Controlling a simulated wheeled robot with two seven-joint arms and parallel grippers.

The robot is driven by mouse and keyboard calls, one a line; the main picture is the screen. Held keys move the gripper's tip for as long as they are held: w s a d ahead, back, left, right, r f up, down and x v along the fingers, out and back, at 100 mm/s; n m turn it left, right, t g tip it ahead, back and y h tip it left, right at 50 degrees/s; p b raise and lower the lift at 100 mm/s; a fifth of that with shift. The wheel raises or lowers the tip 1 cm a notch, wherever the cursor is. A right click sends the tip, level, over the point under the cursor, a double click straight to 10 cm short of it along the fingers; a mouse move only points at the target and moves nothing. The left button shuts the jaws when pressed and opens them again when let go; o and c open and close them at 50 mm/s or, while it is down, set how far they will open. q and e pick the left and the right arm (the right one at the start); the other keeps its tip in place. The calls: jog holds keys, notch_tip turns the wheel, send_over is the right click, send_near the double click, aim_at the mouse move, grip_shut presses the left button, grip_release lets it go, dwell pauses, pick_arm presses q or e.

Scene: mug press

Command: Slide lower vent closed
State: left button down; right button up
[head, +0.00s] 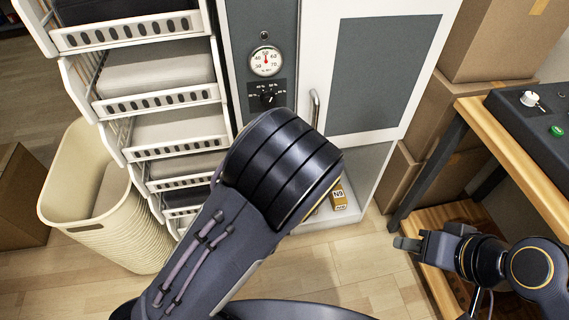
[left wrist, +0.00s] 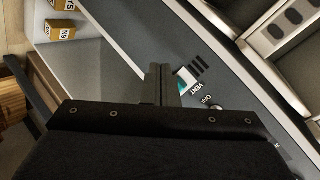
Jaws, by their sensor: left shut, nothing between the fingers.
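The lower vent shows in the left wrist view on the grey cabinet panel, with dark slots (left wrist: 198,66), a teal-and-white patch (left wrist: 184,78) and the printed label VENT (left wrist: 205,89). My left gripper (left wrist: 162,72) is shut and empty, with its fingers beside the patch and partly covering it. I cannot tell whether they touch it. In the head view my left arm hides this gripper and the vent. My right gripper (head: 407,243) is far off at the lower right, beside the wooden bench; its finger gap is unclear.
The cabinet has a round gauge (head: 266,61), a black knob (head: 268,97) and a door handle (head: 315,108). A rack of baskets (head: 160,103) stands left of it, with a cream bin (head: 62,190). A wooden bench (head: 500,135) and cardboard boxes (head: 495,40) are at right.

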pick_arm(q)
jog(key=shift+w+d+r+m+t+h+b, duration=0.2)
jog(key=shift+d+m+t+h+b, duration=0.4)
jog(key=shift+m+t, duration=0.65)
jog(key=shift+w+d+r+m+t+h+b, duration=0.15)
jog(key=shift+d+m+t+b, duration=0.5)
jog(key=shift+m, duration=1.05)
jog(key=shift+w+d+r+m+t+h+b, duration=0.1)
jog(key=shift+w+d+m+t+h+b, duration=0.3)
jog(key=shift+d+m+t, duration=0.75)
jog(key=shift+a+m, duration=0.3)
jog(key=w, duration=0.9)
jog(key=shift+w+d, duration=0.3)
jog(key=shift+w, duration=0.05)
jog(key=shift+s+a+b, duration=0.2)
jog(key=shift+s+a, duration=0.1)
jog(key=shift+a, duration=0.75)
jog(key=shift+s+a+b, duration=0.15)
jog(key=shift+s+a, duration=0.1)
jog(key=shift+a, duration=0.75)
jog(key=shift+f, duration=0.1)
jog(key=shift+s+a, duration=0.1)
